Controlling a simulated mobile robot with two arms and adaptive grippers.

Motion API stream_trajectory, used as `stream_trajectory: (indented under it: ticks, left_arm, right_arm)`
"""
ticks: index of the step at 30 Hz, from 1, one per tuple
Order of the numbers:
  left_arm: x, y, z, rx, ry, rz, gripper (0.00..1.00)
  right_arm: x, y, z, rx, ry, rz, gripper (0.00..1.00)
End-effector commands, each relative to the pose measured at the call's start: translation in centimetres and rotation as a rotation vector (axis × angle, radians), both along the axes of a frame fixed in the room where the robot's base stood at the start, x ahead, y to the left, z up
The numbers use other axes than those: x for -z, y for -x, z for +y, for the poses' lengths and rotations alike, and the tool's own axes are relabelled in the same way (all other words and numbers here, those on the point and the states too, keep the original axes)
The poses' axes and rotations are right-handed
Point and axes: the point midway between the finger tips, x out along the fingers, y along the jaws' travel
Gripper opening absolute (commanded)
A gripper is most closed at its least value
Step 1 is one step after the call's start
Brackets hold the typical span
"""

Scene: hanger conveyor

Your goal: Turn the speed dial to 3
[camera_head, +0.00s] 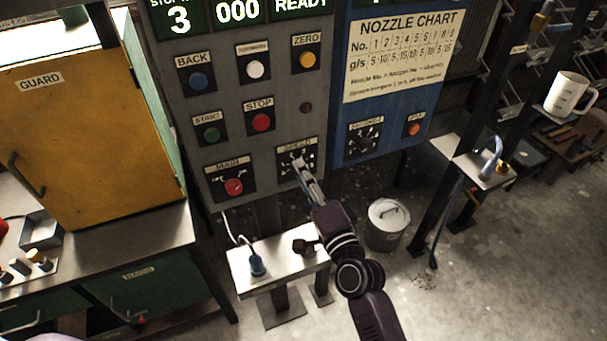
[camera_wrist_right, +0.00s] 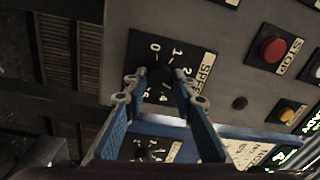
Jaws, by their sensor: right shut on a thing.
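The speed dial (camera_wrist_right: 158,76) is a black knob on a dark plate marked with numbers from 0 upward, labelled SPEED. In the head view its plate (camera_head: 284,167) sits low on the grey control panel, right of the red MAIN switch. My right gripper (camera_head: 298,163) reaches up to it from below. In the right wrist view the fingers (camera_wrist_right: 158,84) stand on both sides of the knob and are shut on it. The knob's pointer is hidden between the fingertips, so I cannot tell its setting. My left gripper is not in view.
The red STOP button (camera_head: 262,122) and green START button (camera_head: 211,134) are above the dial. A blue panel (camera_head: 385,140) with another dial is to the right. An orange guard door (camera_head: 85,120) is left.

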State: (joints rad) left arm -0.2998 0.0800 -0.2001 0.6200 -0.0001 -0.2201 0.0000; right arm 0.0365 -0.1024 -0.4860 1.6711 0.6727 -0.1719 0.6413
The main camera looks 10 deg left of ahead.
Motion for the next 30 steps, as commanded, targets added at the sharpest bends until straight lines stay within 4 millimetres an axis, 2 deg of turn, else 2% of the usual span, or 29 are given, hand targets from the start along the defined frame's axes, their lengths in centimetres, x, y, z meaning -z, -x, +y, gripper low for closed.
stream_trajectory:
  ticks: [8,9,13,23,26,30]
  left_arm:
    - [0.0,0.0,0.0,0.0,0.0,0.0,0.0]
    - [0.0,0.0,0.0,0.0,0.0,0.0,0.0]
    - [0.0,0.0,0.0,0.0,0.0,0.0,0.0]
    - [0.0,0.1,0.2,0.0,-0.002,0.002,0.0]
    - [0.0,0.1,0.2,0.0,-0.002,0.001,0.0]
    - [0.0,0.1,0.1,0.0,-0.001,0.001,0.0]
  right_arm:
    - [0.0,0.0,0.0,0.001,0.0,0.0,0.01]
    - [0.0,0.0,0.0,0.001,0.0,0.0,0.27]
    - [0.0,0.0,0.0,0.001,0.001,-0.001,0.41]
    - [0.0,0.2,-0.2,0.0,0.001,-0.001,0.43]
    - [0.2,1.0,-0.7,0.0,0.002,0.001,0.43]
    - [0.4,3.1,-2.1,0.001,0.002,0.002,0.43]
